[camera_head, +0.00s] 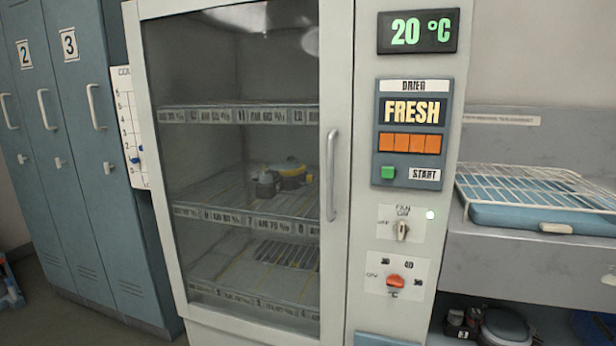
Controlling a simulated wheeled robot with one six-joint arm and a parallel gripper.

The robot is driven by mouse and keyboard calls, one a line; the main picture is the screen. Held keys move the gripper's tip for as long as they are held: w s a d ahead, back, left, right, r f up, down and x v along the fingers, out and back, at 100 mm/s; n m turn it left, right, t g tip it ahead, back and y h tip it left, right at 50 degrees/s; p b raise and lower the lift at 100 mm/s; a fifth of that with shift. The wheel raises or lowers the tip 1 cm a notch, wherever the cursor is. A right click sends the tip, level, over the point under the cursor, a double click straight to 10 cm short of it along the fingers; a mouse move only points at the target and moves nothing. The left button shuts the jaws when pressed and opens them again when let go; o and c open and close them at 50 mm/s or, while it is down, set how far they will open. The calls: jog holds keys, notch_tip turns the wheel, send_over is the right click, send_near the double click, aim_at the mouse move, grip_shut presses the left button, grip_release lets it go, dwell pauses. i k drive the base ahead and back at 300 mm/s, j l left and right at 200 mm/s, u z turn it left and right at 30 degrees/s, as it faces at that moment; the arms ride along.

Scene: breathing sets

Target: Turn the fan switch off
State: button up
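The fan switch (402,230) is a small pale toggle or knob on a white plate on the drier's control panel, below the START button. The plate reads FAN with ON above and a second label to the left. The switch lever looks roughly upright, towards ON. The drier cabinet (345,60) has a shut glass door with a vertical handle (332,175). My gripper is not in view.
Below the fan plate is a red temperature knob (395,279). The panel has a display reading 20 °C (417,31) and a green START button (388,172). Blue lockers (60,150) stand left. A counter with a wire rack (530,185) stands right.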

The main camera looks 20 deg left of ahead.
aim_at(402, 228)
jog(key=i, duration=1.05)
jog(key=j, duration=0.85)
jog(key=k+j, duration=0.1)
jog(key=j, duration=0.8)
